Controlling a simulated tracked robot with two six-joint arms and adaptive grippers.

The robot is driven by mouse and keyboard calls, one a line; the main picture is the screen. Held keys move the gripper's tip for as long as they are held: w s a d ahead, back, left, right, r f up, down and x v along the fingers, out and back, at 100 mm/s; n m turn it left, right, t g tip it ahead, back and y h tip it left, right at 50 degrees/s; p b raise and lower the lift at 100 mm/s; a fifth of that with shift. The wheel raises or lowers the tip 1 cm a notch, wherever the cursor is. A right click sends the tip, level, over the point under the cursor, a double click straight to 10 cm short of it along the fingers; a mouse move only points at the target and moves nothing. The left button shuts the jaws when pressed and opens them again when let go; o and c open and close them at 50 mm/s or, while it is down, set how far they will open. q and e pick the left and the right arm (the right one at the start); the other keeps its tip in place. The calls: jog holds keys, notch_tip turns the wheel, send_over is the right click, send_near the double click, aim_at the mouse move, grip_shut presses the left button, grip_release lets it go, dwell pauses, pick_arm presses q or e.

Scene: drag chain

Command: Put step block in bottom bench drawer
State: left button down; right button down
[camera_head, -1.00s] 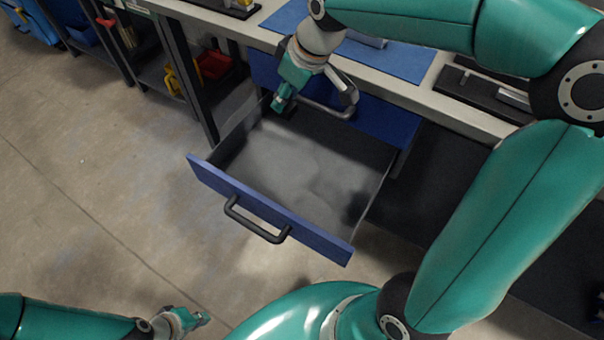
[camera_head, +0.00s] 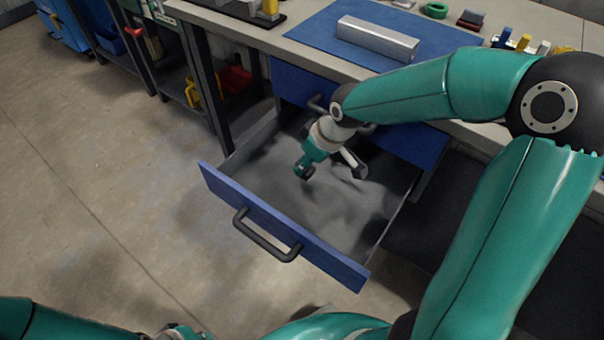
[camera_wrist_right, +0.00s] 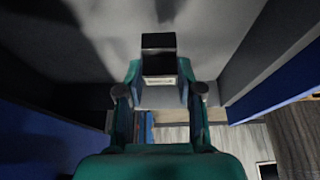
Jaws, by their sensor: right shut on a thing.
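The bottom bench drawer (camera_head: 270,222) is pulled out, with a blue front and a grey inside. My right gripper (camera_head: 332,172) is over the rear-middle of the drawer, pointing down. In the right wrist view, that gripper (camera_wrist_right: 158,80) is shut on the step block (camera_wrist_right: 158,55), a small dark block with a pale labelled face between the fingers. The drawer's grey floor and wall show around it. The block is hard to make out in the head view. My left gripper (camera_head: 178,332) shows only partly at the bottom edge, and its fingers are unclear.
A closed blue upper drawer (camera_head: 410,140) sits above the open one, under the bench top. A blue mat (camera_head: 330,40) with a silver bar (camera_head: 378,40) lies on the bench. A dark table leg (camera_head: 205,80) stands left of the drawer. The floor at left is clear.

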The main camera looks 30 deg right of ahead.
aim_at(308, 170)
jog(key=shift+f+b, duration=0.4)
jog(key=shift+f, duration=1.45)
jog(key=c, duration=0.7)
grip_release()
jog(key=shift+f, duration=0.1)
jog(key=shift+c, duration=0.2)
jog(key=shift+s+r, duration=0.1)
jog(key=shift+r, duration=0.4)
jog(key=p+v, duration=0.3)
jog(key=v, duration=0.8)
jog(key=shift+r, duration=0.1)
